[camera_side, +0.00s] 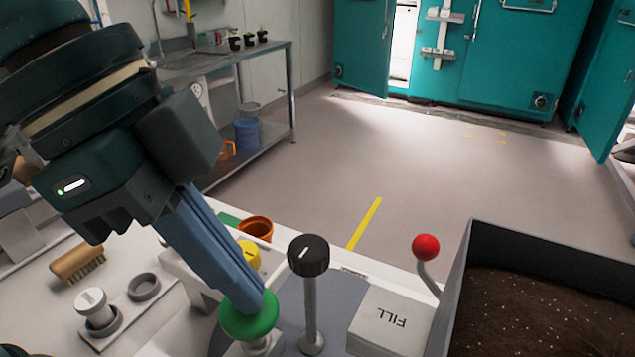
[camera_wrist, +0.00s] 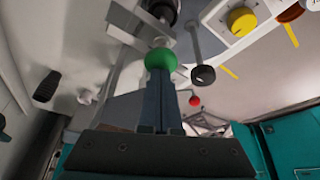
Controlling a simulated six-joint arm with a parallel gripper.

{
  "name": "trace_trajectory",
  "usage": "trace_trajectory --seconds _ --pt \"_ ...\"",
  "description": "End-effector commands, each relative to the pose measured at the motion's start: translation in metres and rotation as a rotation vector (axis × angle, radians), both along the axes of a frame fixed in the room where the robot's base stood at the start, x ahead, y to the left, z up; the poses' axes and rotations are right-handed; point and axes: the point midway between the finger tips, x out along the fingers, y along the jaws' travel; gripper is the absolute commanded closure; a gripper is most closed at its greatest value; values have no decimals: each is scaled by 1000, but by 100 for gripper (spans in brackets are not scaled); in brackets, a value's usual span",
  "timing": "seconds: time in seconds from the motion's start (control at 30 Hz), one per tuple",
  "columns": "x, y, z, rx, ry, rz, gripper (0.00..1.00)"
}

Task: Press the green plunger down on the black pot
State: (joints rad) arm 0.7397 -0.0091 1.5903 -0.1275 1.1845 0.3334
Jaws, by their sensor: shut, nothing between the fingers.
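The green plunger (camera_side: 249,318) has a round green knob on a pale mount near the bottom of the side view. My gripper (camera_side: 256,302) is shut and empty, its blue fingers slanting down with the tips at the top of the knob; they look to be touching it. In the wrist view the green plunger (camera_wrist: 160,59) shows just past the fingertips of my gripper (camera_wrist: 160,82). A dark round thing (camera_wrist: 165,9) beyond the plunger's bracket may be the black pot; it is partly cut off. I cannot tell how far down the plunger is.
A black knob on a post (camera_side: 308,256) stands close right of the plunger. Further right are a FILL box (camera_side: 392,318), a red-ball lever (camera_side: 425,247) and a soil bin (camera_side: 545,258). A yellow knob (camera_side: 250,256) and an orange pot (camera_side: 257,227) lie behind my fingers.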

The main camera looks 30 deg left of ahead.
Motion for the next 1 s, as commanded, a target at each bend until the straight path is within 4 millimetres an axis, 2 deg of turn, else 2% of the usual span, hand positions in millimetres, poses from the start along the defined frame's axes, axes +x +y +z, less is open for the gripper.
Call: trace_trajectory --seconds 0.6,1.0 --pt "1 -1 61 -5 -5 0 100" --pt "0 0 91 -4 -3 0 100"
